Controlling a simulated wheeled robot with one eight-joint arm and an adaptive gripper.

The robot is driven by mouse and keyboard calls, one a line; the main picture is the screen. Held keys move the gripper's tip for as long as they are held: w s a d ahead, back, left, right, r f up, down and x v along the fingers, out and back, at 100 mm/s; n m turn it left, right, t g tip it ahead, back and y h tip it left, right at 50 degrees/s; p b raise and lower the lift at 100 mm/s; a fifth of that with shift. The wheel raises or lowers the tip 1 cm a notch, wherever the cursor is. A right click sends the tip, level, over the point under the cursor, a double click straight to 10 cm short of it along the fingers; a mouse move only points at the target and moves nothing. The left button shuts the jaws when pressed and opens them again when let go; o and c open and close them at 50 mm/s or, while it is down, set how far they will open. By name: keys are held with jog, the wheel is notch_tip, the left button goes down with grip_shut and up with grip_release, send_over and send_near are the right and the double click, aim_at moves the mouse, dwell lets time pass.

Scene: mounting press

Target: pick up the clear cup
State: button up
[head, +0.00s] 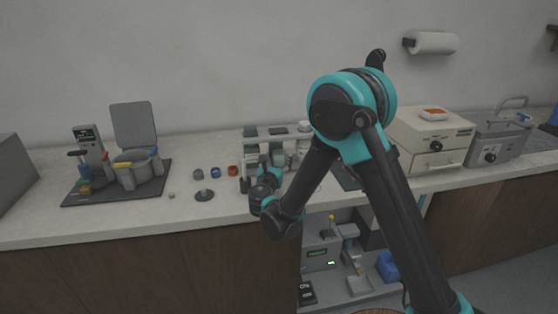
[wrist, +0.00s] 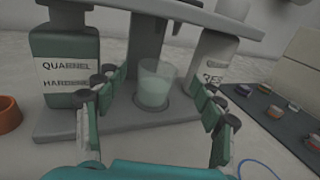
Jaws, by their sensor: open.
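The clear cup (wrist: 156,84) stands upright on the grey base of a small stand, with pale, slightly greenish contents low inside it. It sits between the two spread fingers of my gripper (wrist: 158,98) in the wrist view. The fingers are open, with a gap visible on each side of the cup. In the head view my gripper (head: 270,179) is at the stand on the counter, and I cannot make out the cup there.
A green hardener bottle (wrist: 65,75) stands close left of the cup, and a pale bottle (wrist: 212,55) close right. The stand's crossbar (wrist: 185,12) runs above. An orange ring (wrist: 8,115) lies at left. A dark tray (wrist: 280,120) with small pieces lies at right.

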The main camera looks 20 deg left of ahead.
aim_at(279, 152)
jog(key=w, duration=0.2)
jog(key=w+a, duration=0.1)
jog(key=w, duration=0.2)
jog(key=shift+f, duration=0.1)
jog(key=shift+c, duration=0.6)
jog(key=shift+s, duration=0.1)
jog(key=c, duration=1.1)
